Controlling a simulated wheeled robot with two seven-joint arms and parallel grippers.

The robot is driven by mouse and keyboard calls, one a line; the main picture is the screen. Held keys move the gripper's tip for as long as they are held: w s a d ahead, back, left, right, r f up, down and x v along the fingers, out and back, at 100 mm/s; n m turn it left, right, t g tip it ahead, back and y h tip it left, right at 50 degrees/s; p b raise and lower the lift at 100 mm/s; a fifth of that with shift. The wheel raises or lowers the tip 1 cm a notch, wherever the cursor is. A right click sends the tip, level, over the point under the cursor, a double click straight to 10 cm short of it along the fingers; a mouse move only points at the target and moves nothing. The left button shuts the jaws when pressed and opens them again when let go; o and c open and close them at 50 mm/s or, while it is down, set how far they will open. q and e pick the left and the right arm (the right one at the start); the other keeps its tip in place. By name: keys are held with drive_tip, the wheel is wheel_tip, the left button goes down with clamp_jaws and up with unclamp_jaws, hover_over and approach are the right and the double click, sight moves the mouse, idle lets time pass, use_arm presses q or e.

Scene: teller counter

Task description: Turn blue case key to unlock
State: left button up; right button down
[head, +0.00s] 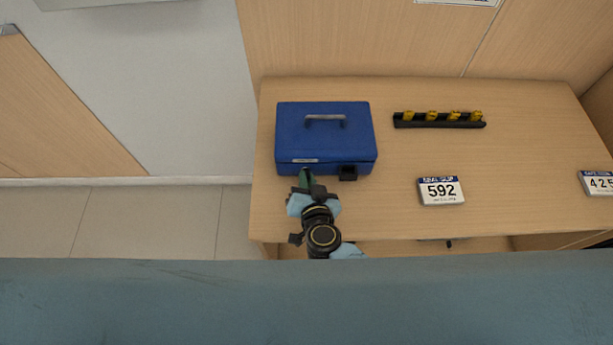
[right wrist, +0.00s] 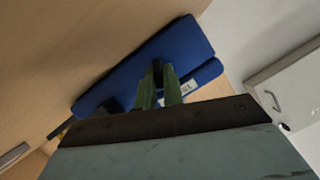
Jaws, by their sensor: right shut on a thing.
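The blue case (head: 325,141) stands closed on the counter, with a grey handle on its lid and a pale label on its front. It also shows in the right wrist view (right wrist: 190,42). My right gripper (head: 305,176) is at the left part of the case's front face, below the label. In the right wrist view its green fingers (right wrist: 160,88) are shut on a small dark thing at the case front, which looks like the key (right wrist: 158,70). The fingers hide most of it, so I cannot tell its turn angle. My left gripper is not in view.
A black latch block (head: 348,173) sits at the case's front right. A black rack with yellow pieces (head: 440,120) lies at the back. The number plates 592 (head: 441,191) and 425 (head: 598,184) stand to the right.

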drive_tip(key=shift+f+m+y, duration=0.1)
drive_tip(key=shift+m+y, duration=0.4)
drive_tip(key=shift+m, duration=0.2)
drive_tip(key=c, duration=1.5)
unclamp_jaws()
drive_tip(key=shift+s+d, duration=0.1)
drive_tip(key=shift+s, duration=0.05)
drive_tip(key=shift+s+r, duration=0.2)
drive_tip(key=shift+s, duration=0.15)
drive_tip(key=p+v, duration=0.1)
drive_tip(key=v, duration=0.5)
drive_tip(key=p+v, duration=0.1)
drive_tip(key=v, duration=0.5)
drive_tip(key=shift+s+d+f, duration=0.15)
drive_tip(key=shift+s, duration=0.1)
